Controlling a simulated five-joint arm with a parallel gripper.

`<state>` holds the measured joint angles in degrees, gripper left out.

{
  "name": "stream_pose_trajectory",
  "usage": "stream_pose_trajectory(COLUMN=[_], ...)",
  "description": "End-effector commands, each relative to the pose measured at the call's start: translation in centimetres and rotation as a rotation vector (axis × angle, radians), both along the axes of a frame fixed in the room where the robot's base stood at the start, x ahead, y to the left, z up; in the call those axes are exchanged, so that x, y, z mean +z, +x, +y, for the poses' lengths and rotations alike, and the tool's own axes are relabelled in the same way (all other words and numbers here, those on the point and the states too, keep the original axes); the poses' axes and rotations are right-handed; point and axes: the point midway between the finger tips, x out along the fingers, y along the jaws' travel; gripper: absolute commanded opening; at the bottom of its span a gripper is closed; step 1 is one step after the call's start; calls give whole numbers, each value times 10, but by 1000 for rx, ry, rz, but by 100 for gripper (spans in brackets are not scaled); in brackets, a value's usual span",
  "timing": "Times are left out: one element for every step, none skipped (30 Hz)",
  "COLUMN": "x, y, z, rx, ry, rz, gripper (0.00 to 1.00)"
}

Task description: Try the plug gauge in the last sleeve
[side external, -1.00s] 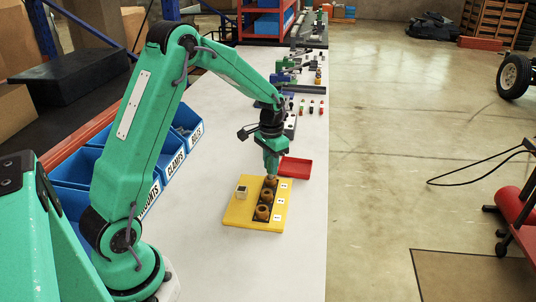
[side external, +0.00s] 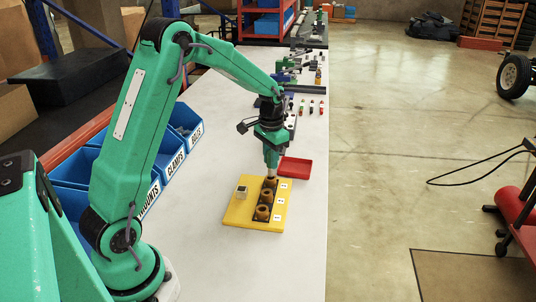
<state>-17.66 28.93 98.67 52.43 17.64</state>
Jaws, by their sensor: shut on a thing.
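A yellow board (side external: 236,212) lies on the white bench. It carries three brown sleeves in a row: a near one (side external: 262,213), a middle one (side external: 267,196) and a far one (side external: 271,182). My gripper (side external: 272,166) points down over the far sleeve and is shut on the plug gauge (side external: 272,173). A short pale part of the gauge shows between the jaws and the sleeve. I cannot tell whether its lower end is inside the sleeve or just above it.
A small grey-white block (side external: 242,191) stands on the board's left part. White labels lie beside the sleeves. A red tray (side external: 295,167) sits just behind the board. Blue bins (side external: 165,155) line the bench's left edge. The bench front is clear.

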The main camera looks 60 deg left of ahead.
Motion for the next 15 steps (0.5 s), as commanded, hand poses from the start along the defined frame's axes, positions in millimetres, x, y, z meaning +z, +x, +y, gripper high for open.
stream_pose_trajectory(x=[2, 2, 3, 4, 4, 5, 6, 7, 7, 8, 9, 10, 10, 11, 12], y=[0, 0, 0, 0, 0, 0, 0, 0, 1, 1, 1, 1, 1, 1, 1], z=[0, 0, 0, 0, 0, 0, 0, 0, 0, 0, 0, 0, 0, 0, 0], rx=[0, 0, 0, 0, 0, 0, 0, 0, 0, 0, 0, 0, 0, 0, 0], ry=[0, 0, 0, 0, 0, 0, 0, 1, 1, 1, 1, 1, 1, 1, 1], rz=[-1, -1, -1, -1, -1, -1, -1, -2, -2, -2, -2, -2, -2, -2, -2], gripper=[0, 0, 0, 0, 0, 0, 0, 0, 0, 0, 0, 0, 0, 0, 0])
